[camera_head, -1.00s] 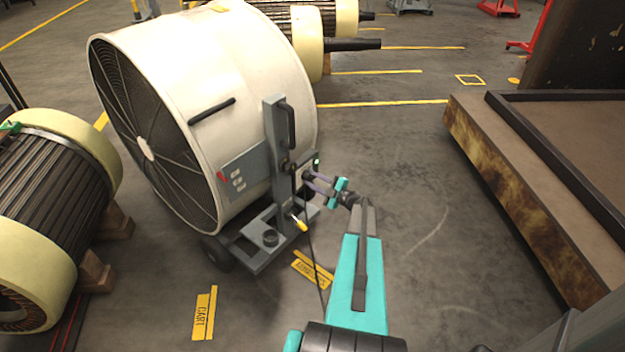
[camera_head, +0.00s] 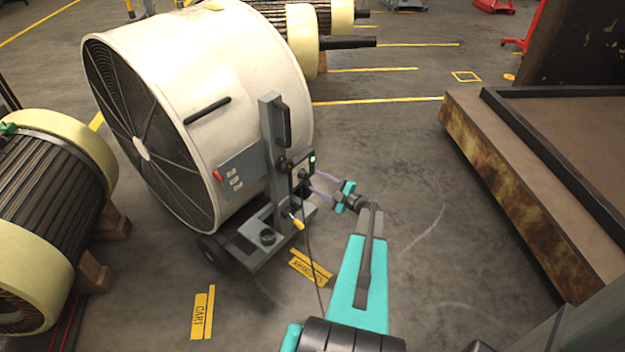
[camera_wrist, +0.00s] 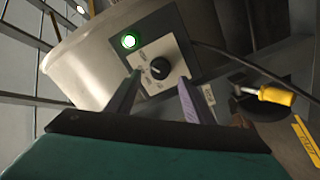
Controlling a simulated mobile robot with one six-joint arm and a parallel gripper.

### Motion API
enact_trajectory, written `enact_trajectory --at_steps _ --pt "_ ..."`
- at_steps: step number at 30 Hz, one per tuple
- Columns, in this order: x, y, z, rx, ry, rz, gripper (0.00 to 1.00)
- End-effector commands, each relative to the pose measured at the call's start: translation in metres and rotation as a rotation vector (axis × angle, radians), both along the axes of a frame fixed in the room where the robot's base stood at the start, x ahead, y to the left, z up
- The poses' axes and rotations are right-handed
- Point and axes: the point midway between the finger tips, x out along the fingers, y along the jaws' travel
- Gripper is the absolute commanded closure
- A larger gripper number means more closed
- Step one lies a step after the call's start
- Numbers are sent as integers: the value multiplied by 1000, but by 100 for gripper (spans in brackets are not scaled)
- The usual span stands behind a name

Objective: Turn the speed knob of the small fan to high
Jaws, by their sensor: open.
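The fan is a cream drum fan (camera_head: 245,75) on a grey wheeled cart, left of centre in the head view. A dark control box (camera_head: 302,170) with a green light sits on the cart's post. In the wrist view, its black speed knob (camera_wrist: 159,69) sits on a white dial plate (camera_wrist: 150,82), below and right of the lit green lamp (camera_wrist: 129,41). The dial labels are too small to read. My gripper (camera_head: 316,182) is open and empty in front of the box. In the wrist view, the fingertips (camera_wrist: 160,78) appear on either side of the knob, apparently apart from it.
A yellow-handled lever (camera_wrist: 272,95) and a black cable (camera_wrist: 235,63) are right of the box in the wrist view. A ribbed motor part (camera_head: 50,195) stands at left, and a wide platform (camera_head: 470,130) at right.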

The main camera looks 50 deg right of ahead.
Motion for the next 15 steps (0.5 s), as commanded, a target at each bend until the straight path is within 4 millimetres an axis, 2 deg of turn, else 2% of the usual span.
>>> enact_trajectory --at_steps 1,9,15 --pt "-10 0 1 1 1 -2 52" --pt "-53 -4 0 1 1 -1 52" --pt "-77 -6 0 1 0 -1 52"
